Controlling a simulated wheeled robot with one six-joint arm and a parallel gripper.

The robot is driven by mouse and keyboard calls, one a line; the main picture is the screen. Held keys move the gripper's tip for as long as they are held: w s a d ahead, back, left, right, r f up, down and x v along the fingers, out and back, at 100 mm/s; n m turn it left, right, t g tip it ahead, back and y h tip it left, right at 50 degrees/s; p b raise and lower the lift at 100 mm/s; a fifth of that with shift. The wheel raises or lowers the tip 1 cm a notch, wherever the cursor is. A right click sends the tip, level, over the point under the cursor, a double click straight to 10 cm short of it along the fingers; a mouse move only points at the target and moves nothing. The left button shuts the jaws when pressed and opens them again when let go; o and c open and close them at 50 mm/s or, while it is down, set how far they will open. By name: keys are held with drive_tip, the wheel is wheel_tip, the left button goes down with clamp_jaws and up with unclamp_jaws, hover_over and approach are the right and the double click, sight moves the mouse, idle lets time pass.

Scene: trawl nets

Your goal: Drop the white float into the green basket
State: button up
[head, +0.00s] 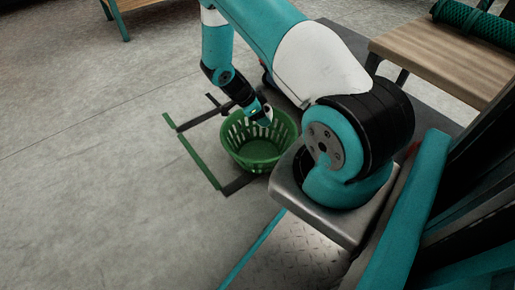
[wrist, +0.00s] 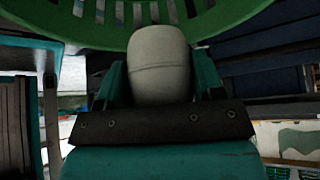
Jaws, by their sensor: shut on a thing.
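The green basket (head: 258,150) is a slatted, open-topped tub standing on the floor in the head view. Its slatted wall also crosses the top of the wrist view (wrist: 225,15). My gripper (head: 265,116) is at the basket, over its opening near the far rim in the head view. It is shut on the white float (wrist: 160,62), a rounded pale body with a seam around it, held between the fingers in the wrist view. In the head view only a small pale bit of the float (head: 268,109) shows; the rest is hidden by my gripper.
Green and dark tape strips (head: 197,163) mark the floor around the basket. A wooden bench (head: 450,55) with a roll of green netting (head: 480,25) stands at the upper right. The floor at left is clear.

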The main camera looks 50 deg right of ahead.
drive_tip(key=shift+s+f, duration=0.15)
drive_tip(key=shift+f, duration=0.15)
wheel_tip(320, 180, down, 6)
drive_tip(key=b, duration=0.5)
drive_tip(key=shift+r, duration=0.25)
drive_tip(key=o, duration=1)
drive_tip(key=p+v, duration=0.8)
drive_tip(key=v, duration=0.9)
drive_tip(key=shift+r, duration=0.25)
